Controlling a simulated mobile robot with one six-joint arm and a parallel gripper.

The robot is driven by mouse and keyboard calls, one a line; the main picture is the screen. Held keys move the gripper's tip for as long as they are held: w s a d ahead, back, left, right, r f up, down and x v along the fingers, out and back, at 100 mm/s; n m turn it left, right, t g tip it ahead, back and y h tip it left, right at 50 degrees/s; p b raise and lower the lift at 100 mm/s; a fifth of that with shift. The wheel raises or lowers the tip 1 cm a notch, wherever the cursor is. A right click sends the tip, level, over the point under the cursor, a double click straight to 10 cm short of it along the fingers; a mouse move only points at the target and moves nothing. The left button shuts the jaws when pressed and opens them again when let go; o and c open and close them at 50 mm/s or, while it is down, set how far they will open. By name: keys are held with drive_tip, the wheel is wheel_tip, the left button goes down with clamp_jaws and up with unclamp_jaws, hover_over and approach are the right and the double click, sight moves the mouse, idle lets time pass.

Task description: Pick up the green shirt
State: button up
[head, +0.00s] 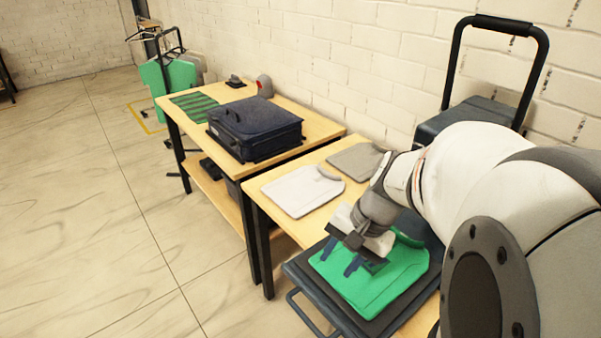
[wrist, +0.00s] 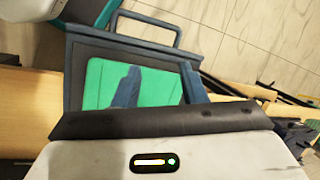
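The green shirt (head: 385,285) lies folded flat on a dark tray (head: 318,295) at the front of the near table. My gripper (head: 340,257) is over the shirt's left part, with its two dark blue fingers spread apart and pointing down. In the wrist view the green shirt (wrist: 155,88) shows between and beside the open fingers (wrist: 160,70), with nothing held. Whether the fingertips touch the cloth I cannot tell. My arm and wrist hide part of the shirt's far side.
A white folded shirt (head: 300,190) and a grey folded shirt (head: 355,160) lie behind the tray. A dark case (head: 255,125) sits on the far table beside a green striped cloth (head: 193,106). A green garment (head: 178,78) hangs on a rack. The left floor is clear.

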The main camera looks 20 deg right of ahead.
sight(402, 236)
drive_tip(key=w+d+f+m+t+y+b, duration=0.1)
drive_tip(key=d+f+m, duration=0.1)
drive_tip(key=d+m, duration=0.2)
drive_tip(key=w+d+f+m+t+y, duration=0.1)
drive_tip(key=w+d+f+m+t, duration=0.1)
drive_tip(key=d+m, duration=0.2)
drive_tip(key=w+d+f+m+t+y+b, duration=0.1)
drive_tip(key=w+d+f+m+t, duration=0.1)
drive_tip(key=d+m, duration=0.2)
drive_tip(key=shift+w+d+f+m+y+b, duration=0.1)
drive_tip(key=shift+d+f+m+y+b, duration=0.05)
drive_tip(key=shift+m+y+b, duration=0.3)
drive_tip(key=d+f+m+t, duration=0.1)
drive_tip(key=d+m+t, duration=0.1)
drive_tip(key=d+m, duration=0.1)
drive_tip(key=d+f+m+t+h+b, duration=0.1)
drive_tip(key=d+m+t, duration=0.1)
drive_tip(key=d, duration=0.4)
drive_tip(key=s+d+f+m+t+h, duration=0.1)
drive_tip(key=d+m+t, duration=0.1)
drive_tip(key=d+m, duration=0.2)
drive_tip(key=shift+d+f+m+h, duration=0.25)
drive_tip(key=shift+d+f, duration=0.1)
drive_tip(key=shift+d, duration=0.05)
drive_tip(key=shift+w+f, duration=0.1)
drive_tip(key=shift+w, duration=0.1)
drive_tip(key=x, duration=0.7)
drive_tip(key=shift+w, duration=0.1)
clamp_jaws()
